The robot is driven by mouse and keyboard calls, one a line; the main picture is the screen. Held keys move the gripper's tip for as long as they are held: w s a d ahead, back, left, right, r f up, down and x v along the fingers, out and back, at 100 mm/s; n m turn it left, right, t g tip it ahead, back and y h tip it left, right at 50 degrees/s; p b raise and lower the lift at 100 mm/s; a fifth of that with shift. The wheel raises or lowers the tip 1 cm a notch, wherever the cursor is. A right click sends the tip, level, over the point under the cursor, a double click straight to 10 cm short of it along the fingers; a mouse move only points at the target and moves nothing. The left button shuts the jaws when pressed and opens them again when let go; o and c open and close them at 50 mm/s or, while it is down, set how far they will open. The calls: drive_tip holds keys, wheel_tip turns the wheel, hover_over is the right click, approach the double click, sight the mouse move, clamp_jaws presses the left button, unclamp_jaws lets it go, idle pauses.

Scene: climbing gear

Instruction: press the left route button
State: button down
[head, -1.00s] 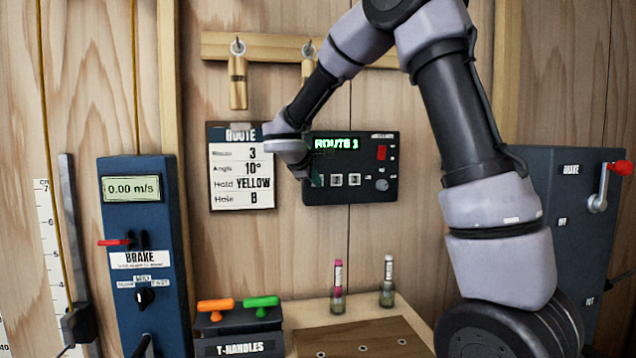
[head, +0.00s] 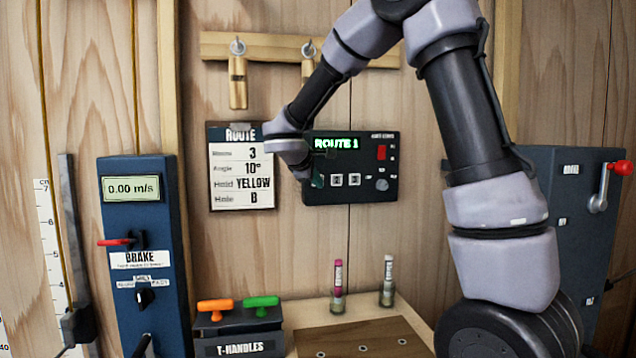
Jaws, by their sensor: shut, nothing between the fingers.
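The black route panel (head: 352,160) is mounted on the wooden wall, with a green display (head: 335,143) reading "ROUTE 1". A row of small pale square buttons runs along its lower part; two of them (head: 345,180) show clearly. The left route button is hidden behind my gripper (head: 316,181). My gripper is small and dark here, shut and empty, with its tips at the panel's lower left. I cannot tell whether the tips touch the button.
A route card (head: 240,187) hangs left of the panel, reading room 3, angle 10°, hold yellow, hole B. A brake box (head: 140,220) stands at left, a T-handle box (head: 240,342) below, and two small bottles (head: 338,300) on a ledge. A blue lever box (head: 575,230) is at right.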

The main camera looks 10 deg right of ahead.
drive_tip(key=s, duration=0.4)
drive_tip(key=shift+s, duration=0.3)
idle(0.4)
drive_tip(key=s+d+r+m+g+y, duration=0.1)
drive_tip(key=s+d+m+g, duration=0.1)
drive_tip(key=s+d+m, duration=0.45)
drive_tip(key=s+d+r+m+g+y, duration=0.1)
drive_tip(key=s+d+m+g+y, duration=0.2)
drive_tip(key=s, duration=0.6)
drive_tip(key=s+a+r+m+t+y, duration=0.1)
drive_tip(key=s+a+m+t+y, duration=0.1)
drive_tip(key=s+m+y, duration=0.2)
drive_tip(key=s+m, duration=0.3)
drive_tip(key=s, duration=0.5)
drive_tip(key=shift+s+a+r+y, duration=0.15)
drive_tip(key=shift+a+r+y, duration=0.1)
drive_tip(key=shift+a+y, duration=0.1)
